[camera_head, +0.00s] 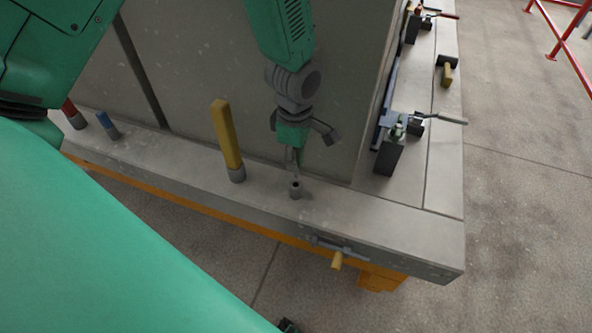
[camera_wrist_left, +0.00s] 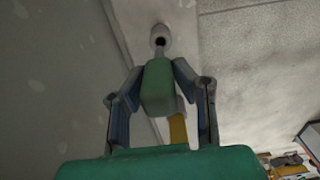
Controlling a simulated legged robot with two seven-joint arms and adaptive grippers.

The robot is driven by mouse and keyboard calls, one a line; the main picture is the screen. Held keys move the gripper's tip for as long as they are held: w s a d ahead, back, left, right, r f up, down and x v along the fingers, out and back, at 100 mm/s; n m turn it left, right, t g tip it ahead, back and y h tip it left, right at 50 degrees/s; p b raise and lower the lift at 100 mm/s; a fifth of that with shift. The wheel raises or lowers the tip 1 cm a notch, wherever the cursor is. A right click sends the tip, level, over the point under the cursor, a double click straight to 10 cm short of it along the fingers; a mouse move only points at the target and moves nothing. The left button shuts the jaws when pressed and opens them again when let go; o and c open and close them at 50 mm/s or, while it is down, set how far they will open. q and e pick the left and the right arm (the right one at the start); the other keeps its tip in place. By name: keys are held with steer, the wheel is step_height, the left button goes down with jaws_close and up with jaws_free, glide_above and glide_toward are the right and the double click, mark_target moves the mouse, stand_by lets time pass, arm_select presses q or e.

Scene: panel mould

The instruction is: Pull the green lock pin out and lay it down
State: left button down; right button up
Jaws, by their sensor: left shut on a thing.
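The green lock pin (camera_head: 291,136) is held upright by my left gripper (camera_head: 297,130), just above a grey socket (camera_head: 295,191) on the mould's ledge. The socket's dark hole shows open in the head view, and the pin's lower end appears to be above it. In the left wrist view, the green pin (camera_wrist_left: 158,90) sits between the two fingers of my left gripper (camera_wrist_left: 156,78), and the socket (camera_wrist_left: 160,36) with its dark hole lies beyond it.
A yellow pin (camera_head: 227,136) stands in a socket left of the gripper. Blue (camera_head: 107,124) and red (camera_head: 70,110) pins stand further left. Clamps (camera_head: 393,135) line the ledge at right. The ledge's front right corner (camera_head: 410,230) is bare.

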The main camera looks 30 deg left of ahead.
mark_target(299, 151)
arm_select(q)
steer(key=shift+d, duration=0.1)
stand_by(0.3)
steer(key=shift+r, duration=0.1)
step_height(299, 151, up, 4)
steer(key=p, duration=0.4)
stand_by(0.4)
